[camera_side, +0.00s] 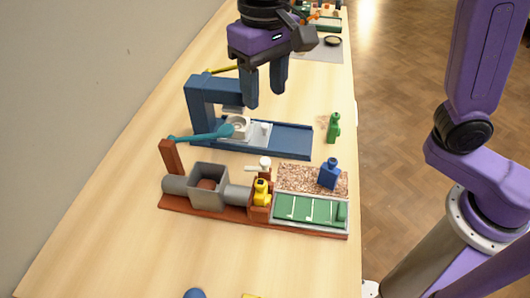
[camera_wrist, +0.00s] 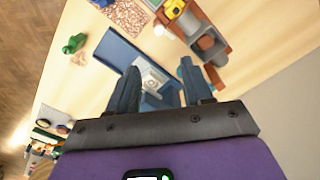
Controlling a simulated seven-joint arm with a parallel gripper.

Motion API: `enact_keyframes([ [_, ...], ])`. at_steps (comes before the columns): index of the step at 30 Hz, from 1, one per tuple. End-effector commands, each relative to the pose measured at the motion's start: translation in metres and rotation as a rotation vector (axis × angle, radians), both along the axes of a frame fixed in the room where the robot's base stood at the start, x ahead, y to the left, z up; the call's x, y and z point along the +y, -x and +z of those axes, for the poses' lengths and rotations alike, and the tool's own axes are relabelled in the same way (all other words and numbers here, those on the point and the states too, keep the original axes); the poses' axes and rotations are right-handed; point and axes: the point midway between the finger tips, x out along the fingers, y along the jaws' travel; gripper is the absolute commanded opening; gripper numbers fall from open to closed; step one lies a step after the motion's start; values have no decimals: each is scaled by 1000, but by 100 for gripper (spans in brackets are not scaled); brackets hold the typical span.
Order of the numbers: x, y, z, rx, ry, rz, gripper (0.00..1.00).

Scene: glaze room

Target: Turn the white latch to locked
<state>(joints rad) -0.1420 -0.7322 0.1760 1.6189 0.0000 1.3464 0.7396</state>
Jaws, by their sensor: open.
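A white latch (camera_side: 260,164), with a rounded knob and a short flat arm pointing left, sits on the red-brown machine (camera_side: 188,204), behind its yellow part. In the wrist view the latch (camera_wrist: 162,31) is a small white shape at the top. Whether it is locked is too small to tell. My gripper (camera_side: 265,100) is open and empty, its fingers pointing down above the blue press, farther back than the latch. In the wrist view the open fingers (camera_wrist: 157,75) frame the press's white block.
The blue press (camera_side: 201,105) has a teal lever (camera_side: 205,134) reaching left and a long tray. A green bottle (camera_side: 334,128) stands right of it. A blue bottle (camera_side: 329,173) stands on a speckled mat (camera_side: 297,178). The table is clear at front left.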

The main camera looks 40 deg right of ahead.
Motion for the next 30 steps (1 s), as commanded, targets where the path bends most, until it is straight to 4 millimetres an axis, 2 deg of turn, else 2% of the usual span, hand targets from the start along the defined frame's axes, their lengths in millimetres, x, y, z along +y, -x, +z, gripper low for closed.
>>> enact_keyframes([
  [21, -2, 1, -129, 4, 5, 3, 50],
  [30, -1, 1, -162, 2, 1, 3, 50],
])
